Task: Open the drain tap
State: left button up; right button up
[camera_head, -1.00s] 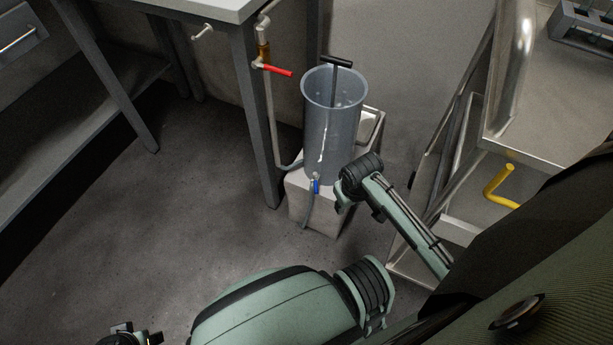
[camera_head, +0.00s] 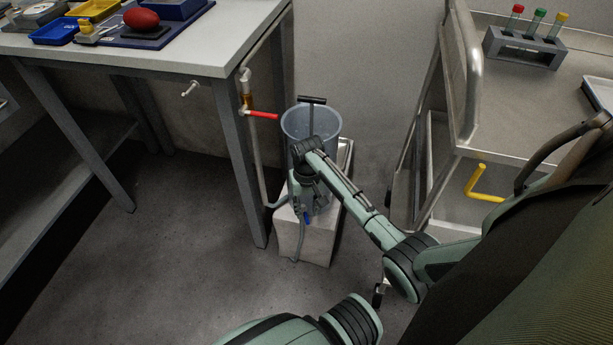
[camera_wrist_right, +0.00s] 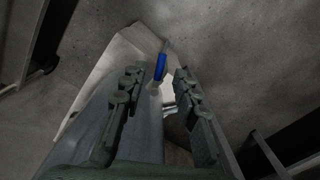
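The drain tap (camera_head: 307,217) has a small blue handle low on the front of a grey cylinder (camera_head: 325,125). The cylinder stands upright on a pale block (camera_head: 314,243). My right gripper (camera_head: 304,205) is close to the tap and hides much of the cylinder's front. In the right wrist view the blue tap handle (camera_wrist_right: 160,67) shows between and just beyond the open fingertips (camera_wrist_right: 156,77). The fingers look apart from it, with nothing held. My left gripper is not in view.
A red lever valve (camera_head: 262,115) on a pipe stands left of the cylinder, beside the bench (camera_head: 205,58). A metal trolley (camera_head: 560,110) with a yellow handle (camera_head: 482,190) stands to the right. The floor in front of the block is clear.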

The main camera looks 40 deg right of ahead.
aim_at(307, 219)
jog(key=shift+f, duration=1.65)
jog(key=shift+c, duration=0.3)
grip_shut()
